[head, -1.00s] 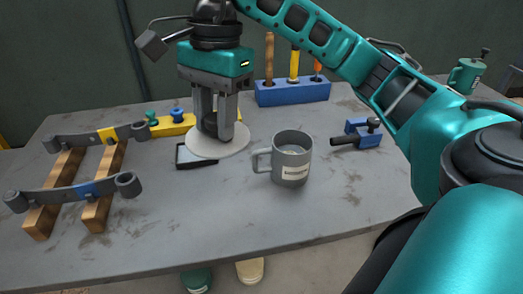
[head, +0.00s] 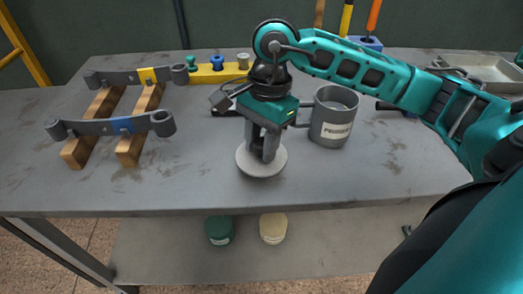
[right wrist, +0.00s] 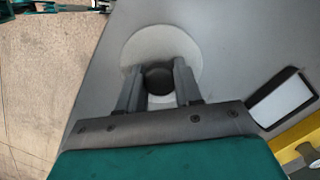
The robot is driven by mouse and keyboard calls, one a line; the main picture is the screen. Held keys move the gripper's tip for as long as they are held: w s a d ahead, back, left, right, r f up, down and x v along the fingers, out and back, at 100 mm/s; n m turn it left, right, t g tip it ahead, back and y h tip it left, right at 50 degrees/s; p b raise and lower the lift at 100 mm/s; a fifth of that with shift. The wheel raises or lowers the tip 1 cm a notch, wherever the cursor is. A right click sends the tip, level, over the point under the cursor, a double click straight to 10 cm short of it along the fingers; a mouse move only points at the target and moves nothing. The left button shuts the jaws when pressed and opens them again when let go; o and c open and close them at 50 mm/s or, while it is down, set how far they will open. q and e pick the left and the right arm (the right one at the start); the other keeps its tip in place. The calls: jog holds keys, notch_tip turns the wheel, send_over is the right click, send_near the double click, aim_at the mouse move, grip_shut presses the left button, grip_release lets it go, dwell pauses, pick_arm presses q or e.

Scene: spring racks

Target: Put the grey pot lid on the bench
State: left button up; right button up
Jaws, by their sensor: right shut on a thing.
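The grey pot lid (head: 262,170) is a pale flat disc with a dark round knob. My right gripper (head: 263,152) points down and is shut on that knob. In the right wrist view the lid (right wrist: 165,42) lies flat beyond the fingers, and the knob sits between the fingertips (right wrist: 158,80). The lid is level over the front middle of the grey bench (head: 350,180). I cannot tell whether it touches the top or hangs just above it. My left gripper is out of view.
A grey labelled mug (head: 332,120) stands behind and right of the lid. Leaf springs on wooden blocks (head: 120,150) are at left. A yellow rack (head: 215,74) is behind. Bare bench surrounds the lid at front. Green and cream jars (head: 273,228) stand on the lower shelf.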

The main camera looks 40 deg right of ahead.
notch_tip(320, 180, down, 2)
jog(key=shift+f, duration=0.2)
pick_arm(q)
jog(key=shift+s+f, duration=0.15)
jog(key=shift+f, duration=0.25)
pick_arm(e)
jog(key=shift+f+b, duration=0.15)
jog(key=shift+b, duration=0.15)
jog(key=o, duration=1)
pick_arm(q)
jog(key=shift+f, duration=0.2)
pick_arm(e)
jog(key=shift+o, duration=0.2)
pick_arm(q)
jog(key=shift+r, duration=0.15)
